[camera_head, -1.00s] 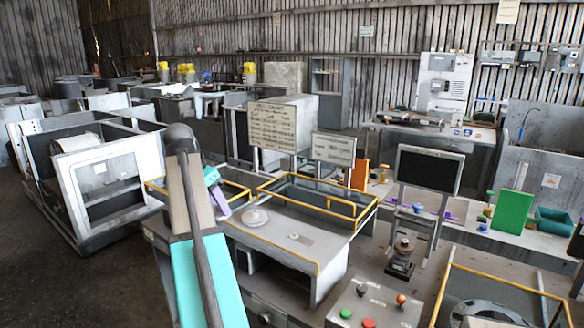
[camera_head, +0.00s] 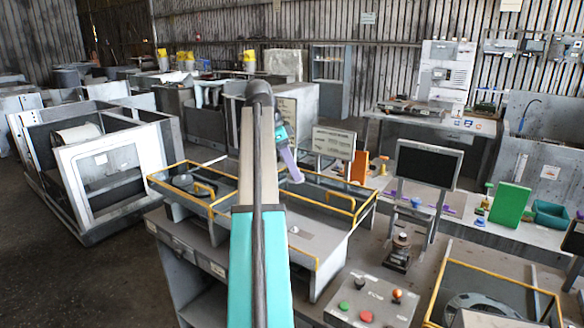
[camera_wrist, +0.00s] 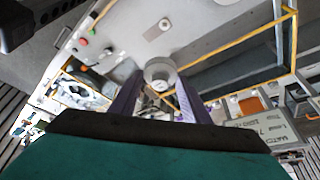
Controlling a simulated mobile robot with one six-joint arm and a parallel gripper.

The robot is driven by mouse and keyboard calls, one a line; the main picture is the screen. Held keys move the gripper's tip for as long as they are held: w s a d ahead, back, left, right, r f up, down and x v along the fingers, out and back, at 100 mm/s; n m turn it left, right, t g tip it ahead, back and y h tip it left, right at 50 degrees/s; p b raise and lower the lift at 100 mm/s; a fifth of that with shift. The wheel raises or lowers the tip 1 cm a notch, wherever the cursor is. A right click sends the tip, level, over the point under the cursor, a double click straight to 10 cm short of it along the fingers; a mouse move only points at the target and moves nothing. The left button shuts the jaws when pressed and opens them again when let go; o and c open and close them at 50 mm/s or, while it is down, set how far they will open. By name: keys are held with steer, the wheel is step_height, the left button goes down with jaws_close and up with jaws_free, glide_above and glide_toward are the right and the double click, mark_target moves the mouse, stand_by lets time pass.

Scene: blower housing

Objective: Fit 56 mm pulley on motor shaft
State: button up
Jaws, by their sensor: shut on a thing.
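My gripper (camera_head: 297,178) is in the air above the yellow-railed bench, at the end of my teal arm in the head view. In the wrist view its two purple fingers (camera_wrist: 160,82) are shut on a light grey round part, which I take to be the pulley (camera_wrist: 160,68). The pulley can hardly be made out in the head view. I cannot pick out the motor shaft for certain. A small dark upright device with a brownish top (camera_head: 400,250) stands on the bench to the right of my gripper.
Yellow rails (camera_head: 335,200) edge the bench below my gripper. A button box (camera_head: 370,302), a dark monitor (camera_head: 428,165) and a sign board (camera_head: 334,143) stand nearby. A dark disc (camera_head: 183,181) lies in the left railed area. A green panel (camera_head: 510,204) stands at right.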

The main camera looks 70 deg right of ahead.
steer(key=shift+f, duration=0.1)
steer(key=shift+f+b, duration=4.2)
steer(key=shift+f, duration=3.9)
steer(key=shift+f, duration=1.15)
steer(key=o, duration=1.1)
steer(key=shift+r, duration=0.1)
steer(key=shift+r+p, duration=0.9)
steer(key=shift+r, duration=0.25)
